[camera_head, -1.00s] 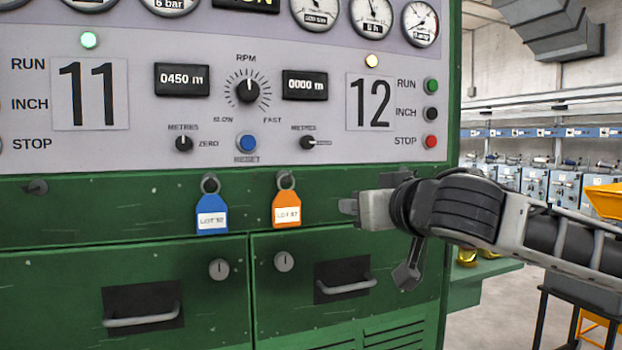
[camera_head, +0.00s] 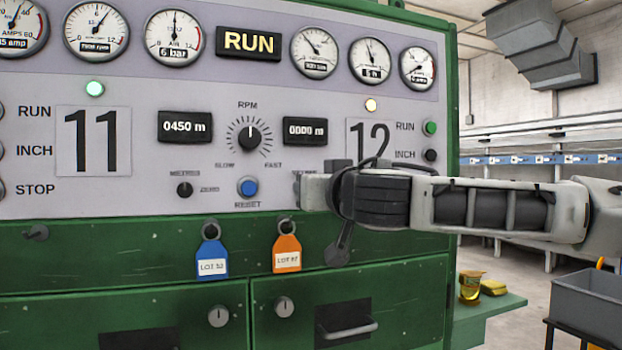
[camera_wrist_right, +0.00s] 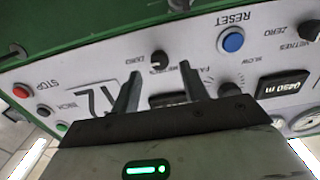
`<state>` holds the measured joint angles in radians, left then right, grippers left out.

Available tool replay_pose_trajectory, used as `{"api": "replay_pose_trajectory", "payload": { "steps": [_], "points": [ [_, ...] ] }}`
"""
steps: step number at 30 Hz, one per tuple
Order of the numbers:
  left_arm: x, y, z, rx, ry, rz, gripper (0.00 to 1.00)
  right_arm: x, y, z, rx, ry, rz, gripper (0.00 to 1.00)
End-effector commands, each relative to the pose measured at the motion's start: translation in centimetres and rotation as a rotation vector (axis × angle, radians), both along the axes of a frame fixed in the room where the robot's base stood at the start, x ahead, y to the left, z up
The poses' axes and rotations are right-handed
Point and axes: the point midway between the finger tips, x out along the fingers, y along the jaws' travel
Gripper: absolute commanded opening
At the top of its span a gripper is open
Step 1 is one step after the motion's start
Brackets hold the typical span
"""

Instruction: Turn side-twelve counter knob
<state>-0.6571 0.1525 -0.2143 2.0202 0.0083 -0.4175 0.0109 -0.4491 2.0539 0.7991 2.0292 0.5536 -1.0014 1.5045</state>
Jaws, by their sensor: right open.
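The side-twelve counter knob (camera_wrist_right: 160,59) is a small dark knob on the pale panel, with a ZERO label beside it in the right wrist view. In the head view my right gripper hides it. My right gripper (camera_head: 308,190) is in front of the panel below the twelve counter (camera_head: 305,131), which reads 0000 m. In the wrist view my right gripper (camera_wrist_right: 160,68) is open, with its two fingers apart and the knob showing between and just beyond the tips. I cannot tell whether they touch it. My left gripper is not in view.
The blue RESET button (camera_head: 247,187) and the side-eleven counter knob (camera_head: 184,189) are to the left. The RPM knob (camera_head: 249,138) is above. Blue (camera_head: 212,253) and orange (camera_head: 287,250) lot tags hang below. A red STOP button (camera_wrist_right: 21,91) shows in the wrist view.

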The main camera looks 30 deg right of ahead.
Motion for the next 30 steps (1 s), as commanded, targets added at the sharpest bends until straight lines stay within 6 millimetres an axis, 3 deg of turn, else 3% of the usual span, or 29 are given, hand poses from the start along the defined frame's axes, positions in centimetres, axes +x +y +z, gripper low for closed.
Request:
{"api": "replay_pose_trajectory", "payload": {
  "steps": [7, 18, 23, 30],
  "points": [
    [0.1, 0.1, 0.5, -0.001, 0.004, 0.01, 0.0, 3.0, -0.7, 0.1, 0.0, 0.0, 0.001, 0.44],
    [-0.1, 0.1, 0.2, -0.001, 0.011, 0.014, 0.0, 3.5, -0.8, 0.0, 0.0, -0.001, 0.001, 0.44],
    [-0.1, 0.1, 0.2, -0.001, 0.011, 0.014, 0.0, 3.5, -0.8, 0.0, 0.0, -0.001, 0.001, 0.03],
    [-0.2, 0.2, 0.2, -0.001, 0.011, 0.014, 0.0, 3.5, -0.8, 0.0, -0.006, 0.0, 0.001, 0.01]
  ]
}}
